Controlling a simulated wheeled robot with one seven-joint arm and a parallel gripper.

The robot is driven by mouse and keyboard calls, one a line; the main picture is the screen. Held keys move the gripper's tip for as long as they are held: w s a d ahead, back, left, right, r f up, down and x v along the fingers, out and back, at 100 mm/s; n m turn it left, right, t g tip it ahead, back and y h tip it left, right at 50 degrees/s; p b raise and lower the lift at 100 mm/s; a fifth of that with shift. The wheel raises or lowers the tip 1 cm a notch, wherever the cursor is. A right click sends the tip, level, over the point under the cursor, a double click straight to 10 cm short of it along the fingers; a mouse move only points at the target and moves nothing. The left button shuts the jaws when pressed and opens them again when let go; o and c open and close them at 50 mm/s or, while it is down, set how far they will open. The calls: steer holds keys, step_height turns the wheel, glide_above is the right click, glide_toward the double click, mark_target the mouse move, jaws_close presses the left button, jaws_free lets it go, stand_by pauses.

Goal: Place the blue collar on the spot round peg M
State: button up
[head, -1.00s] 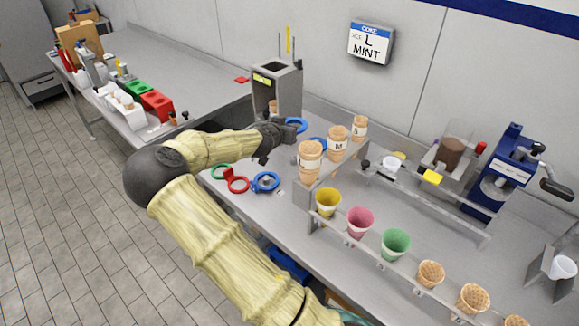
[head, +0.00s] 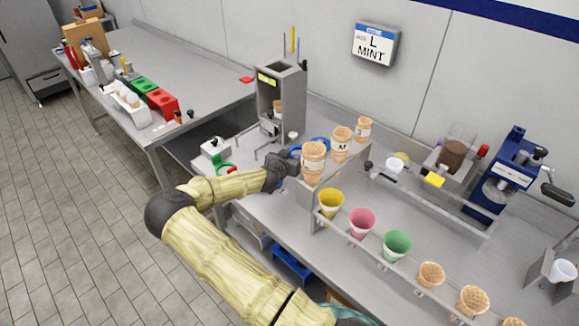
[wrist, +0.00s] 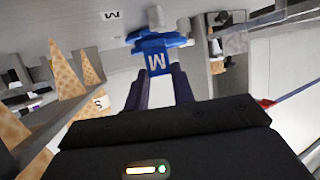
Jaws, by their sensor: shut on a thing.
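My gripper (wrist: 158,82) is shut on the blue collar (wrist: 158,62), whose tab shows a white M between the fingers in the wrist view. In the head view my gripper (head: 284,163) is beside the paper-wrapped cones, and a little blue of the held collar (head: 295,152) shows at its tip. A pale upright peg-like part (wrist: 156,16) stands just past the collar in the wrist view. I cannot tell whether the collar is around it or only near it. A label with an M (wrist: 111,15) lies left of it on the grey surface.
Wrapped cones (head: 313,162) stand in a raised rack right of my gripper, close to it. Yellow (head: 330,202), pink and green cups hang in front of them. A grey machine (head: 280,95) stands behind.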

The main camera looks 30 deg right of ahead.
steer(key=shift+a, duration=0.15)
step_height(320, 180, down, 3)
steer(key=shift+w+f, duration=0.1)
steer(key=shift+f, duration=0.1)
steer(key=shift+w+a+f, duration=0.1)
steer(key=shift+f, duration=0.25)
